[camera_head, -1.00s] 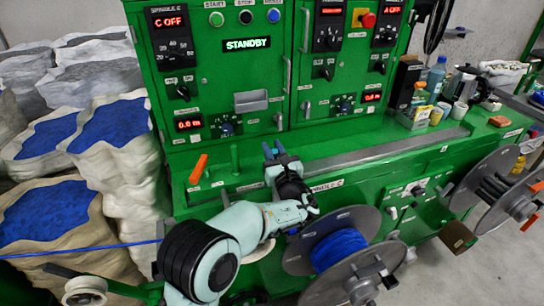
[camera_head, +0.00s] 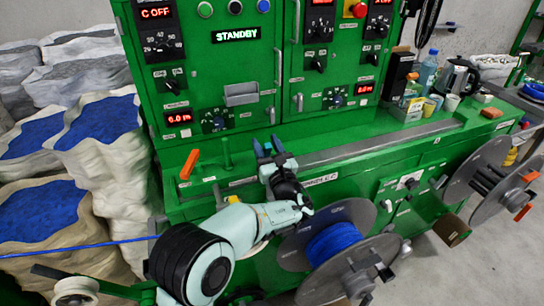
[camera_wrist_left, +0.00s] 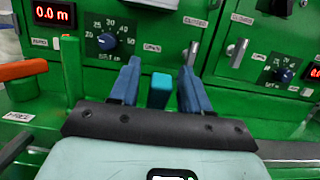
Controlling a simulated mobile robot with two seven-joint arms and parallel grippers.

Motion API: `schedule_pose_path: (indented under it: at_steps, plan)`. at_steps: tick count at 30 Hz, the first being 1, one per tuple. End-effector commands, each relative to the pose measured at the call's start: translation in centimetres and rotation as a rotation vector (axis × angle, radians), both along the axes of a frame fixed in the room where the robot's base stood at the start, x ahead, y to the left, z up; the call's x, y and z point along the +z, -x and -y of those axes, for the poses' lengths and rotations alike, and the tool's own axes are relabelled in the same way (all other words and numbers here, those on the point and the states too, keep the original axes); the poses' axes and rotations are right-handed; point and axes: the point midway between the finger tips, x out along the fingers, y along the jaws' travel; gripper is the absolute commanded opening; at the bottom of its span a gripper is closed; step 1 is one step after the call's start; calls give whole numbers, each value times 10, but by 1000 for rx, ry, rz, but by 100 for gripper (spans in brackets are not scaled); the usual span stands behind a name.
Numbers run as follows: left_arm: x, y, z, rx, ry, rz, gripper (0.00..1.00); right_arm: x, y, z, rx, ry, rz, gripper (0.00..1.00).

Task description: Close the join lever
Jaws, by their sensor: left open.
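My left gripper (camera_head: 268,147) is open above the front ledge of the green machine, pointing toward its panel. In the left wrist view its two blue fingers (camera_wrist_left: 159,85) stand apart. A teal block (camera_wrist_left: 158,91) shows between them; I cannot tell whether it is a lever or part of the gripper. An orange-handled lever (camera_head: 189,164) stands on the ledge to the left, and its handle (camera_wrist_left: 25,70) is at the left edge of the wrist view. A green upright lever (camera_head: 226,153) stands between it and my gripper. Labels are too small to tell which is the join lever. My right gripper is out of view.
A spool of blue cable (camera_head: 335,242) is mounted in front, below my left arm. A second reel (camera_head: 490,180) is at the right. Bottles, cups and a kettle (camera_head: 460,78) stand on the right of the bench. White sacks (camera_head: 97,128) crowd the left.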

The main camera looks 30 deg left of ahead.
Motion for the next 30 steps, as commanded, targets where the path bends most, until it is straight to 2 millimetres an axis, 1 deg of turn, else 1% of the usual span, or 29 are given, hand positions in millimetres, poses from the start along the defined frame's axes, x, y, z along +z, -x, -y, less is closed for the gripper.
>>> schedule_pose_path:
  at_steps: [5,13,18,23,30]
  plan:
    - [-8,17,23,-5,3,-1,47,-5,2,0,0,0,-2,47]
    - [-22,54,70,-6,1,-2,47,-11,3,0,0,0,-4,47]
    - [-28,71,90,-3,1,0,47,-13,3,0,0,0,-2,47]
    - [-30,78,98,-1,0,1,47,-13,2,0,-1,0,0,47]
    - [-30,79,99,0,0,0,47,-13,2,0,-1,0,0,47]
